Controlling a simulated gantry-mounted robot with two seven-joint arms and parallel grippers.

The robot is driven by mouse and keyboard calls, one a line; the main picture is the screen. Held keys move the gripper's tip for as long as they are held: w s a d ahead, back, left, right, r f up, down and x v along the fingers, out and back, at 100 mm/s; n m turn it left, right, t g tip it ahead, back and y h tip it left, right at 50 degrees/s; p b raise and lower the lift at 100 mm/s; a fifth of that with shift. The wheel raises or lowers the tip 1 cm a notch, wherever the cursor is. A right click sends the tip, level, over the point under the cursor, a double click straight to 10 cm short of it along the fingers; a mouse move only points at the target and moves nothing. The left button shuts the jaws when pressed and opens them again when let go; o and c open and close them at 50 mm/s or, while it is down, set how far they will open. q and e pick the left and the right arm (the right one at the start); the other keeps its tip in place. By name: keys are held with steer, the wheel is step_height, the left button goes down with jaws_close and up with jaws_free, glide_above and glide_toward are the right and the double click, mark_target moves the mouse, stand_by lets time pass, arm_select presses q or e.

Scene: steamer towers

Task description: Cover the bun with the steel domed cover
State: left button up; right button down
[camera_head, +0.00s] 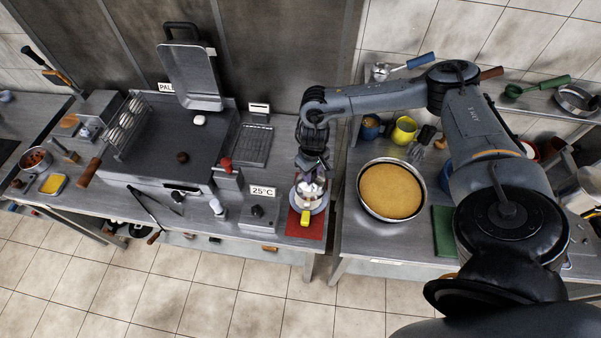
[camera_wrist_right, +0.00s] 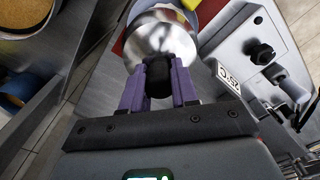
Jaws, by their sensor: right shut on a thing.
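The steel domed cover (camera_head: 311,189) is at my right gripper (camera_head: 313,176), over the red mat at the right end of the griddle counter. In the right wrist view, the purple fingers of my right gripper (camera_wrist_right: 159,82) are shut on the top of the shiny cover (camera_wrist_right: 158,35). A pale rim shows around or under the cover; I cannot tell whether they touch. A pale round piece (camera_head: 199,119), possibly the bun, and a dark brown round piece (camera_head: 182,157) lie apart on the griddle (camera_head: 225,128). My left gripper is not in view.
The red mat (camera_head: 316,231) has a yellow item (camera_head: 305,217) at its front. A control box (camera_head: 258,215) stands close to its left. A pan with a golden round cake (camera_head: 391,190) is on the right counter, across a gap. The griddle's lid (camera_head: 190,75) is raised.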

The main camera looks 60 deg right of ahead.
steer(key=shift+a+f, duration=0.1)
stand_by(0.3)
steer(key=shift+r+p, duration=0.2)
steer(key=shift+p, duration=0.6)
steer(key=shift+f+b, duration=0.45)
steer(key=shift+f, duration=0.7)
steer(key=shift+f, duration=0.5)
steer(key=c, duration=0.8)
jaws_free()
